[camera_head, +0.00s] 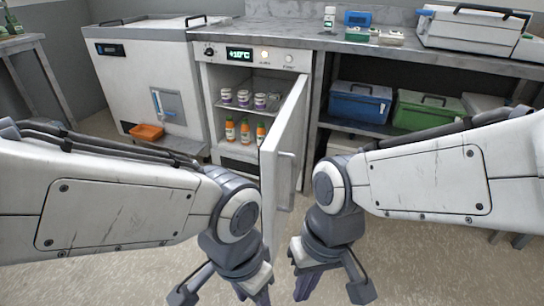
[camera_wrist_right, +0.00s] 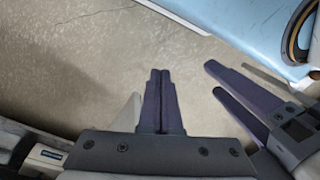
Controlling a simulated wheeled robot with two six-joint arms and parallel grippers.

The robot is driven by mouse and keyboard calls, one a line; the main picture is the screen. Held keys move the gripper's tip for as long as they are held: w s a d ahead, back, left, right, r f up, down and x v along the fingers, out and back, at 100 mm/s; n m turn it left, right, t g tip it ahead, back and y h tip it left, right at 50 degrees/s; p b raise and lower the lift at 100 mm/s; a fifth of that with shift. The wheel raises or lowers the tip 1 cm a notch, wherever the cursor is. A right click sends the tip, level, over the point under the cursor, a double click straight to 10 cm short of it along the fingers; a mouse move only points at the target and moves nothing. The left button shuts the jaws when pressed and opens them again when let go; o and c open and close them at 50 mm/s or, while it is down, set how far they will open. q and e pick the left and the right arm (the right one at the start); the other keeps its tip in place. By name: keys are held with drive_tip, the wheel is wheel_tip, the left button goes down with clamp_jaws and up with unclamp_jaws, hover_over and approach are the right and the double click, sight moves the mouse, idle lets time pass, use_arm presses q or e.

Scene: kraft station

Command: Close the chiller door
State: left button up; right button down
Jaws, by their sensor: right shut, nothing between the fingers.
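The chiller (camera_head: 209,95) is a white cabinet under the counter with a display reading about +10°C. Its door (camera_head: 286,118) stands open, swung out toward me, hinged at the right. A pale handle (camera_head: 286,180) is on the door's right-hand face. My right gripper (camera_head: 303,291) is shut and empty, low in the head view, just right of the door's near edge; its closed fingers show in the right wrist view (camera_wrist_right: 160,85). My left gripper (camera_head: 254,291) is left of it; its fingers appear apart and empty in the right wrist view (camera_wrist_right: 213,78). Arms hide the door's lower part.
Several tubs (camera_head: 243,98) and orange bottles (camera_head: 245,131) stand inside the chiller. A white chest unit (camera_head: 140,75) with an orange tray (camera_head: 146,132) is at left. Blue (camera_head: 360,102) and green (camera_head: 425,112) boxes sit on the shelf at right. Floor before the chiller is clear.

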drive_tip(key=w+a+r+m+g+y+p, duration=0.1)
drive_tip(key=w+r+m+y+p, duration=0.1)
drive_tip(key=w+r+m+p, duration=0.5)
drive_tip(key=w+d+r+m+t+y+p, duration=0.1)
drive_tip(key=w+d+m+y+p, duration=0.1)
drive_tip(key=w+m, duration=0.5)
drive_tip(key=w+d+r+m+t+y+p, duration=0.1)
drive_tip(key=w+d+m+y+p, duration=0.1)
drive_tip(key=w+m, duration=0.45)
drive_tip(key=m+t+y+b, duration=0.1)
drive_tip(key=m+t, duration=0.1)
drive_tip(key=m, duration=0.2)
approach(274, 176)
wheel_tip(274, 176, down, 4)
drive_tip(key=a, duration=0.2)
drive_tip(key=w, duration=0.1)
drive_tip(key=shift+a+f+n, duration=0.25)
drive_tip(key=shift+a, duration=0.15)
use_arm(q)
wheel_tip(274, 176, up, 11)
drive_tip(key=shift+r, duration=0.15)
use_arm(e)
drive_tip(key=shift+w+a, duration=0.15)
drive_tip(key=shift+a, duration=0.4)
use_arm(q)
drive_tip(key=shift+w+b, duration=0.1)
drive_tip(key=shift+b, duration=0.2)
